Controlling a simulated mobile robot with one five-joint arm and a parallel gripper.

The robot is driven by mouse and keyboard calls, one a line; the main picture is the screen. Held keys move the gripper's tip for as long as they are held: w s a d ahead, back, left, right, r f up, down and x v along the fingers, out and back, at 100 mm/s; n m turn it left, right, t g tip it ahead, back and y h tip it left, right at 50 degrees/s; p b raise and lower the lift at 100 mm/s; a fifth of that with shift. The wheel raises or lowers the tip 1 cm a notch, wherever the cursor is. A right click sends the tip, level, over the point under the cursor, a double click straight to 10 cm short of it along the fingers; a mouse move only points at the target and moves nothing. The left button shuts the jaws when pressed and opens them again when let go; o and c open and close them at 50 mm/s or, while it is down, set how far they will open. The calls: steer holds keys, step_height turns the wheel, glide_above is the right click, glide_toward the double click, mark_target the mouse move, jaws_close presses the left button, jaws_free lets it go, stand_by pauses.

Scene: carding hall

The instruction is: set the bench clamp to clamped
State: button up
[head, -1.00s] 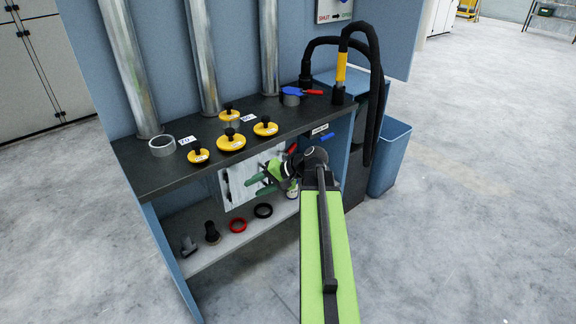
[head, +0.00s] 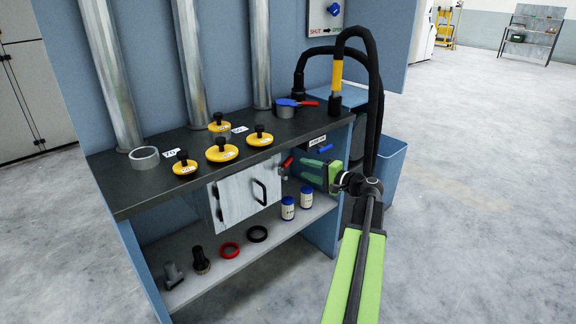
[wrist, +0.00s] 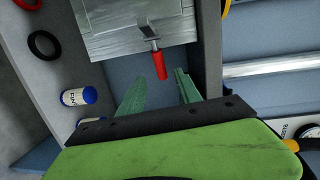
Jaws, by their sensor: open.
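A small lever with a red grip (head: 287,162) sits at the right edge of a silver panel, under the bench top. The wrist view shows its red grip (wrist: 160,65) on a metal bracket, ahead of my fingers and roughly between their lines. My gripper (head: 312,170) is open and empty, just right of this lever; in the wrist view its green fingers (wrist: 158,92) stand apart. A blue piece with a red handle (head: 310,103) also lies on the bench top. I cannot tell for certain which is the bench clamp, nor its setting.
The silver panel (head: 230,202) has a black handle. Yellow knobbed discs (head: 222,153) stand on the dark bench top (head: 125,190). Blue-capped jars (head: 288,209) and rings stand on the lower shelf. A blue lever (head: 325,149), black hoses (head: 375,90) and a blue bin (head: 392,165) are close right.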

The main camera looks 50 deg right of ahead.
mark_target(289, 163)
steer(key=w, duration=0.6)
steer(key=w+f, duration=0.1)
steer(key=w, duration=0.2)
steer(key=shift+w+a+b, duration=0.25)
steer(key=shift+a+b, duration=0.1)
jaws_close()
stand_by(0.8)
